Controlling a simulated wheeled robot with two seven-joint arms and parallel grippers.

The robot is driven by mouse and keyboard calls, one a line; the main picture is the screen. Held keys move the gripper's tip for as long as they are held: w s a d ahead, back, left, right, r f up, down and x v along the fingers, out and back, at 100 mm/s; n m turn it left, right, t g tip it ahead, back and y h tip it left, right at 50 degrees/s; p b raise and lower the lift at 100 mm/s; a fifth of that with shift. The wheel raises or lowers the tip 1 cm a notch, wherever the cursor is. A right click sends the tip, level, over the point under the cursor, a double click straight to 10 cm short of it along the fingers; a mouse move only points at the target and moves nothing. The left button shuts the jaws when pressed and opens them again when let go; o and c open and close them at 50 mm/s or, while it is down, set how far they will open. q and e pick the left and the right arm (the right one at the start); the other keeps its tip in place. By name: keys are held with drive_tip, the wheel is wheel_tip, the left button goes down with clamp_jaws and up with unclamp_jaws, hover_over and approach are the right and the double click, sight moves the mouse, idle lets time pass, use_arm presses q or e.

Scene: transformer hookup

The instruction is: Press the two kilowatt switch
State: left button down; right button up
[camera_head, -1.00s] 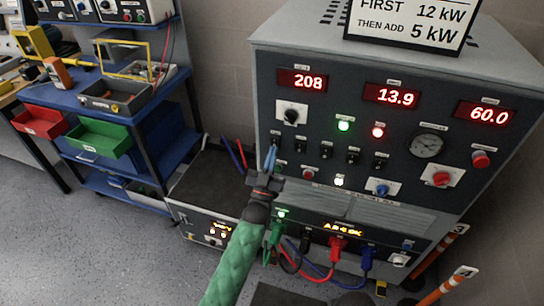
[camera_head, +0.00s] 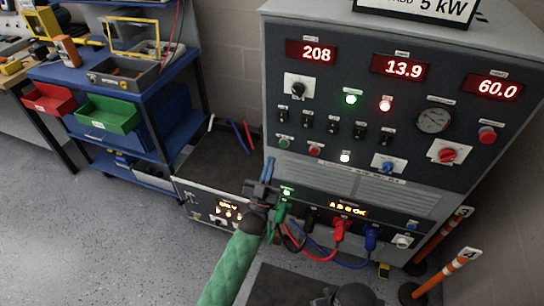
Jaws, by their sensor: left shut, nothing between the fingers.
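The grey load cabinet (camera_head: 340,183) stands at the right with a dark front panel. A row of several black toggle switches runs across it, from the leftmost switch (camera_head: 281,115) to the rightmost switch (camera_head: 385,137). Their small labels are too small to read, so I cannot tell which is the two kilowatt one. My left gripper (camera_head: 268,167) is shut and empty, with bluish fingertips pointing up. In the picture it is below and left of the switch row, over the cabinet's left edge, apart from the switches.
Red displays (camera_head: 400,66) read 208, 13.9 and 60.0. Red, green and blue cables plug in below, near the red plug (camera_head: 341,228). A blue shelf cart (camera_head: 135,135) stands left. Orange-striped posts (camera_head: 448,272) stand at right. Grey floor is clear at left.

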use_arm(q)
drive_tip(key=shift+s+a+f, duration=0.2)
drive_tip(key=shift+s+f, duration=0.25)
drive_tip(key=shift+f, duration=0.35)
use_arm(e)
drive_tip(key=shift+w+a+f, duration=0.25)
drive_tip(key=shift+a+f, duration=0.15)
drive_tip(key=shift+f, duration=0.1)
